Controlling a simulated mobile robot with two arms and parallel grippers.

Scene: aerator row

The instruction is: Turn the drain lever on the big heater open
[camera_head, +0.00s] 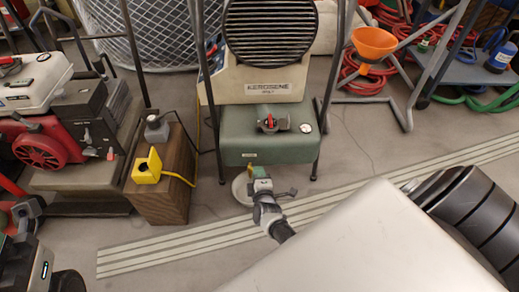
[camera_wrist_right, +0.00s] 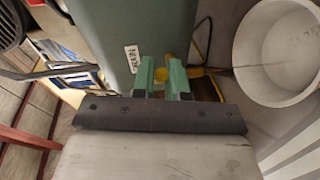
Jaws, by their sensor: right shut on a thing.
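The big heater stands ahead, with a cream body (camera_head: 273,88) marked KEROSENE and a green tank (camera_head: 235,130) below. A DRAIN label (camera_wrist_right: 131,58) is on the green side in the wrist view. My right gripper (camera_head: 261,178) is low in front of the tank. In the wrist view its green fingertips (camera_wrist_right: 161,77) are shut on the yellow drain lever (camera_wrist_right: 160,74), just beside the label. The fingers hide most of the lever, so its angle is unclear. Dark parts of my left arm show at the lower left; its jaw state is unclear.
A white pan (camera_wrist_right: 275,98) is on the floor close to the gripper. A wooden block (camera_head: 172,205) with a yellow box (camera_head: 147,168) stands left of the heater. Dark frame legs flank the tank. An orange funnel (camera_head: 373,43) stands at the right.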

